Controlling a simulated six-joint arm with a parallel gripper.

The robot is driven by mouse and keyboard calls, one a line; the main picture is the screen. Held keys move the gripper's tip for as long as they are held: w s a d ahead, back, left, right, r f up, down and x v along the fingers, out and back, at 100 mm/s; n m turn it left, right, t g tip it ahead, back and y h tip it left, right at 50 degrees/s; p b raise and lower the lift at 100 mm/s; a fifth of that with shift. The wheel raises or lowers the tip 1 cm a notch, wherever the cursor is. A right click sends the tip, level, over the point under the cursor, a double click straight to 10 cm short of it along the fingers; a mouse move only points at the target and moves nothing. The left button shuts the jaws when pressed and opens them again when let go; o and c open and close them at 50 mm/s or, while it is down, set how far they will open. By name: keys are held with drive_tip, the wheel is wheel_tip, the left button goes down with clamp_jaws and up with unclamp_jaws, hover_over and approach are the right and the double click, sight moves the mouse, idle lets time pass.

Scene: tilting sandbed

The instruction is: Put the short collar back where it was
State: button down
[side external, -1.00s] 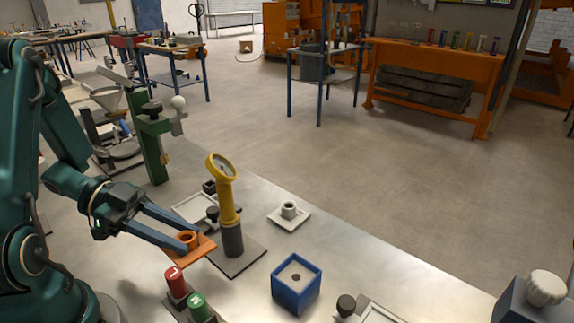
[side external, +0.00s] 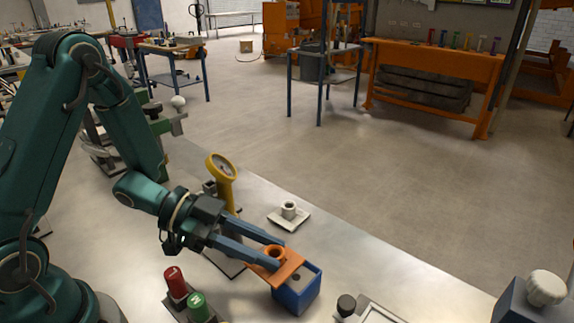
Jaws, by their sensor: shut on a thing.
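My gripper (side external: 277,256) is shut on an orange collar (side external: 275,250), a short ring standing on a flat square plate. Its two long fingers reach in from the left on either side of the ring. The orange plate overlaps the top left part of the blue box (side external: 300,297) in the picture and hides some of the box's grey top. I cannot tell whether plate and box touch. A similar white collar (side external: 289,210) on a pale square plate stands on the metal table behind the gripper.
The yellow-headed gauge (side external: 221,168) stands behind my gripper, partly hidden by my arm. Red (side external: 175,283) and green (side external: 198,305) buttons are at the front left. A black knob (side external: 346,304) beside a pale frame is right of the box. The table (side external: 365,265) is bare between box and far edge.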

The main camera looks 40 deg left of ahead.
sight(282, 257)
drive_tip(key=d, duration=0.1)
drive_tip(key=w+d, duration=0.1)
drive_tip(key=d, duration=0.1)
drive_tip(key=shift+w, duration=0.3)
drive_tip(key=shift+f, duration=0.55)
drive_tip(key=c, duration=0.6)
unclamp_jaws()
drive_tip(key=shift+f, duration=0.1)
drive_tip(key=v, duration=0.4)
drive_tip(key=shift+a, duration=0.2)
drive_tip(key=shift+o, duration=0.6)
drive_tip(key=shift+s+a, duration=0.2)
drive_tip(key=shift+a, duration=0.1)
